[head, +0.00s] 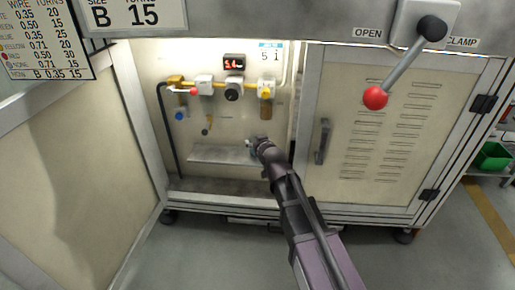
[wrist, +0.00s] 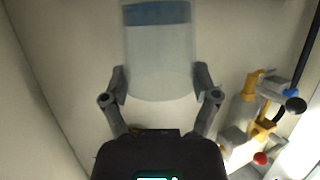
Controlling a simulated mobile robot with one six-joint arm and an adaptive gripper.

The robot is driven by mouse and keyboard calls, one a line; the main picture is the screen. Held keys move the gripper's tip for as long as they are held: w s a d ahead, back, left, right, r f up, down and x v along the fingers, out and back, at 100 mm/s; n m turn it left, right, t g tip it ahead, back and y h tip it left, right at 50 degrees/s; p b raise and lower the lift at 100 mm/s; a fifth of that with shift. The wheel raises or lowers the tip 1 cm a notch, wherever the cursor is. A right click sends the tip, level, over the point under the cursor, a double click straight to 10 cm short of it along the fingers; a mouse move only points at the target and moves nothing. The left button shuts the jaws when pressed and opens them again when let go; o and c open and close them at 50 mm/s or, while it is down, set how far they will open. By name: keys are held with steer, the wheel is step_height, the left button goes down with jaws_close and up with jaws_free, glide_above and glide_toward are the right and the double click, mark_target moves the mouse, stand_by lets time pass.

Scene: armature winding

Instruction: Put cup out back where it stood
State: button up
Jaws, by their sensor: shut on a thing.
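The cup (wrist: 158,62) is pale and see-through with a blue band at its far end. In the wrist view it sits between the two fingers of my gripper (wrist: 160,86), which is shut on it. In the head view my gripper (head: 257,146) reaches into the open cabinet recess, by the right end of a grey shelf (head: 218,154). The cup is too small and too hidden there to make out clearly. I cannot tell whether it touches the shelf.
Yellow pipework (head: 205,83) with valves and a gauge (head: 233,90) lines the recess's back wall above the shelf. It shows at right in the wrist view (wrist: 264,125). A closed door (head: 385,130) stands right of my arm. A red-knobbed lever (head: 400,72) hangs above.

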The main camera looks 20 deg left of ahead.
steer(key=shift+f, duration=0.55)
steer(key=shift+f+b, duration=0.15)
steer(key=shift+b, duration=0.25)
steer(key=o, duration=0.9)
steer(key=shift+r, duration=0.3)
steer(key=p+v, duration=0.4)
steer(key=v, duration=0.8)
steer(key=shift+f, duration=0.1)
steer(key=shift+w, duration=0.1)
